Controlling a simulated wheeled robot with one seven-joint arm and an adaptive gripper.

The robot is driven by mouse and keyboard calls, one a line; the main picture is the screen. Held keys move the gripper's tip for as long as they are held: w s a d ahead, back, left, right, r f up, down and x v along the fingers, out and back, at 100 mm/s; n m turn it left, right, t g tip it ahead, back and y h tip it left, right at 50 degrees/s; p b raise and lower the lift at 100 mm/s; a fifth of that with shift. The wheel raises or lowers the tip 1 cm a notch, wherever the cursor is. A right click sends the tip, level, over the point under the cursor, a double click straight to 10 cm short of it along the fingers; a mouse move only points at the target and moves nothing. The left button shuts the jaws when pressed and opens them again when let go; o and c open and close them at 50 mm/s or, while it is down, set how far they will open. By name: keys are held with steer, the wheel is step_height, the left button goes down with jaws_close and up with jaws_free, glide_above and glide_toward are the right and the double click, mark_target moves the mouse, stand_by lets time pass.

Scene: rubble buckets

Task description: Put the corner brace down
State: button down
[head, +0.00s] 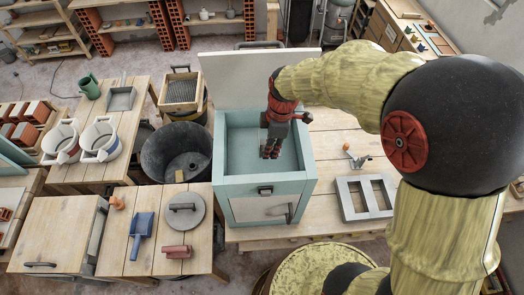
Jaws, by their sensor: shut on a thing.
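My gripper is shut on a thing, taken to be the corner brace. The brace is too small and too hidden by the dark fingers to make out. I cannot tell whether it touches the box floor.
A grey frame with slots (364,198) and a small metal tool (356,157) lie on the bench right of the box. A black bucket (176,152) stands left of it. A blue dustpan (142,226) and a round grey lid (184,211) lie on the front left table.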

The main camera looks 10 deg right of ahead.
mark_target(261, 160)
steer(key=f, duration=0.1)
steer(key=w+a+f, duration=0.2)
steer(key=shift+w+a+f+p, duration=0.1)
steer(key=shift+f+p, duration=0.25)
steer(key=shift+p, duration=0.05)
step_height(261, 160, down, 3)
steer(key=shift+w+f, duration=0.1)
steer(key=shift+w, duration=0.05)
steer(key=shift+f, duration=0.15)
steer(key=c, duration=1.7)
jaws_free()
steer(key=shift+o, duration=0.2)
